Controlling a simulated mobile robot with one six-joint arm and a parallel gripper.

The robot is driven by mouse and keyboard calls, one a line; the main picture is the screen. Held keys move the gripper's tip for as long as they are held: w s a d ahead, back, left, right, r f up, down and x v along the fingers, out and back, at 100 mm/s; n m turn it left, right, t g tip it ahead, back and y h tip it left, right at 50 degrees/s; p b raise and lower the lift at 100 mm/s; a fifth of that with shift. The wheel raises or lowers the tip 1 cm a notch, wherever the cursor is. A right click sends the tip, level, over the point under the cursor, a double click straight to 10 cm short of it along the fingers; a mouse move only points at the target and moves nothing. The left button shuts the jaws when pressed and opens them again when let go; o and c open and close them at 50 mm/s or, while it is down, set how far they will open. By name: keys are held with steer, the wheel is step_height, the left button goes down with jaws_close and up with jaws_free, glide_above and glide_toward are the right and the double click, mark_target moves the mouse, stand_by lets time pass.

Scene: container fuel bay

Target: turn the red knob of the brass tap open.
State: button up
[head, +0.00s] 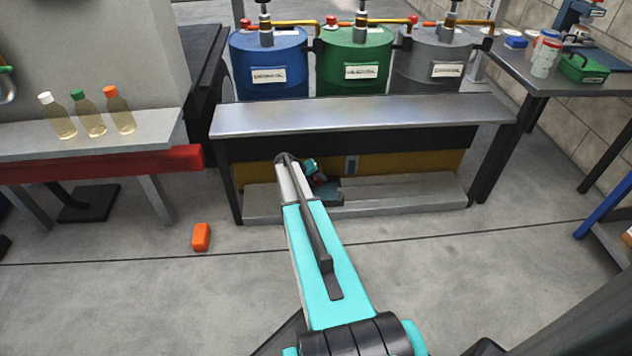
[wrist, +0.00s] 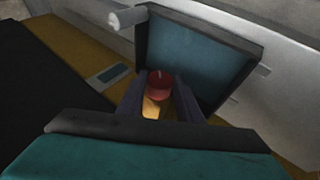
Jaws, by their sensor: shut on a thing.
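The red knob (wrist: 159,82) shows in the wrist view between the two dark fingers of my gripper (wrist: 158,92). The fingers are shut on it from either side. Yellow brass of the tap (wrist: 152,108) shows just below the knob. The rest of the tap is hidden by my gripper. In the head view my arm reaches low under the front of the steel bench. The knob and fingertips are too small there to tell apart clearly.
A dark-rimmed tray (wrist: 205,60) with a blue-grey inside lies close beside my gripper. The steel bench top (head: 360,115) is above, with blue, green and grey drums behind it. An orange block (head: 201,237) lies on the open floor. Bottles stand on the left bench.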

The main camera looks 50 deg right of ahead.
steer(key=g+h, duration=0.1)
steer(key=w+n+h+b, duration=0.1)
steer(key=h, duration=0.1)
steer(key=f+g+h, duration=0.1)
steer(key=shift+w+a+g+h+b, duration=0.15)
steer(key=shift+a+g+h+b, duration=0.1)
steer(key=shift+g+h+b, duration=0.05)
steer(key=shift+f+n+g+h, duration=0.15)
steer(key=shift+n+g+h, duration=0.45)
steer(key=shift+h, duration=0.6)
steer(key=shift+g+h, duration=0.3)
steer(key=shift+h, duration=0.1)
steer(key=o, duration=1)
steer(key=shift+s, duration=0.2)
steer(key=shift+o, duration=0.2)
steer(key=shift+a, duration=0.15)
